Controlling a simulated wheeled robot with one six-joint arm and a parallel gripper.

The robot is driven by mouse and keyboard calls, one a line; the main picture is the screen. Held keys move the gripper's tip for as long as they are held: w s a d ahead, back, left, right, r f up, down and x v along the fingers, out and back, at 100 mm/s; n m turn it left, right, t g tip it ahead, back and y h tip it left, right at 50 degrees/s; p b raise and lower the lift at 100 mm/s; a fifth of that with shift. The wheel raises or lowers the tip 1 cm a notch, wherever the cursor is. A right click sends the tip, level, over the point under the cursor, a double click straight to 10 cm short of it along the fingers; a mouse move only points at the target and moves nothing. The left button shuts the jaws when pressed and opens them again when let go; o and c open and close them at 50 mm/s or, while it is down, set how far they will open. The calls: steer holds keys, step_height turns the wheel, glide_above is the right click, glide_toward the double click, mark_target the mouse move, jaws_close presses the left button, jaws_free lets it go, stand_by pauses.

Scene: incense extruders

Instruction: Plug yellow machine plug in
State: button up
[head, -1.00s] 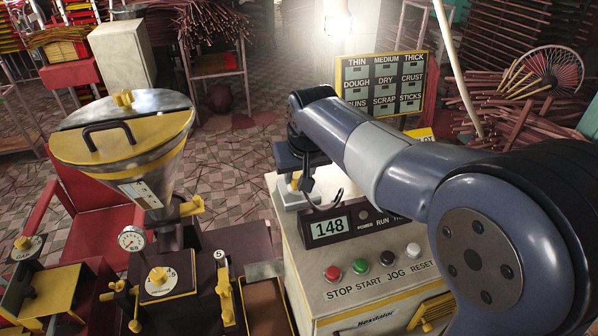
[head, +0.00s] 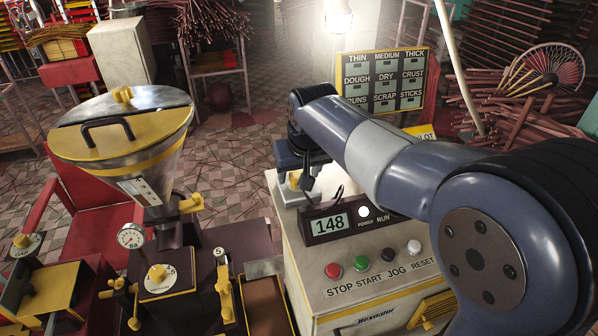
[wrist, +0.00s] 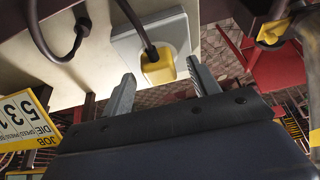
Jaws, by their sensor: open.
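In the wrist view the yellow plug (wrist: 158,67) sits against the grey socket plate (wrist: 123,44), with its dark cable (wrist: 134,20) running away from it. My gripper (wrist: 160,75) is open, with one finger on each side of the plug and a gap to both. In the head view my gripper (head: 303,182) is at the back left of the beige machine (head: 350,285), by the plate, and only a bit of yellow shows there. The machine's display (head: 328,223) reads 148, and a white lamp (head: 364,212) glows above the POWER label. The plug's prongs are hidden.
The funnel-shaped hopper (head: 130,140) and yellow-handled extruder (head: 160,280) stand at left. Several buttons (head: 361,263) line the machine's top. A label board (head: 385,80) stands behind, and stick bundles (head: 525,110) lie at right. The tiled floor at centre left is mostly clear.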

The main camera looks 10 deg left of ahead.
steer(key=v, duration=1)
steer(key=shift+r, duration=0.25)
steer(key=shift+s+f, duration=0.1)
steer(key=x, duration=1)
steer(key=shift+f, duration=0.3)
steer(key=shift+r, duration=0.15)
